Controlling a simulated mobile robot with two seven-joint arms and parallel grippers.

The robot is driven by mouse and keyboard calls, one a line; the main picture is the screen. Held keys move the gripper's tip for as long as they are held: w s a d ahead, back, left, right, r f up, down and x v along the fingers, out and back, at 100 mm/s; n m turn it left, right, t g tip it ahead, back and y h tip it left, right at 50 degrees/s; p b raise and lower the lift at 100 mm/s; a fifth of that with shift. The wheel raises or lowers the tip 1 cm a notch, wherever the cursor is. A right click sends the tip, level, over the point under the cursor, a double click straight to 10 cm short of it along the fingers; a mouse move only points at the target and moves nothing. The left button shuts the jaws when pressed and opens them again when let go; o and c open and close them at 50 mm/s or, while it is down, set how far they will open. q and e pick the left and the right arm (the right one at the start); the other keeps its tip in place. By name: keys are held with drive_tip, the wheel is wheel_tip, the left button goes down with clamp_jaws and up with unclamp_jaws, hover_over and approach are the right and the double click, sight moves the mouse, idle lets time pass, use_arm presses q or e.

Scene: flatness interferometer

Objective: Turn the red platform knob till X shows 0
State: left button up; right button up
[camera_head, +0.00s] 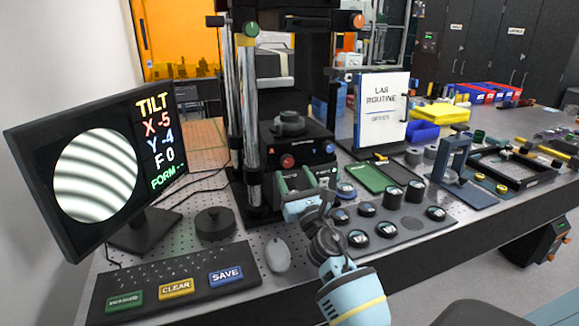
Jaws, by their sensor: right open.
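The red platform knob (288,161) is on the front of the dark platform at the base of the interferometer column. A blue knob (329,148) sits to its right. My right gripper (304,180) is open in front of and slightly below the knobs, its fingers pointing toward the instrument. It looks empty, and I cannot tell whether it touches the red knob. The monitor (100,172) at left reads TILT X -5, Y -4, F 0, FORM --, beside a round picture of curved fringes. My left gripper is not in view.
A keypad (170,288) with INCR/SUBD-like, CLEAR and SAVE keys lies at the front left, with a mouse (277,255) beside it. A dark round disc (215,223) stands behind them. A tray (400,228) of several round pieces lies right of my gripper.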

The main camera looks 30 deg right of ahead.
sight(289, 165)
drive_tip(key=shift+x, duration=2)
drive_tip(key=c, duration=1)
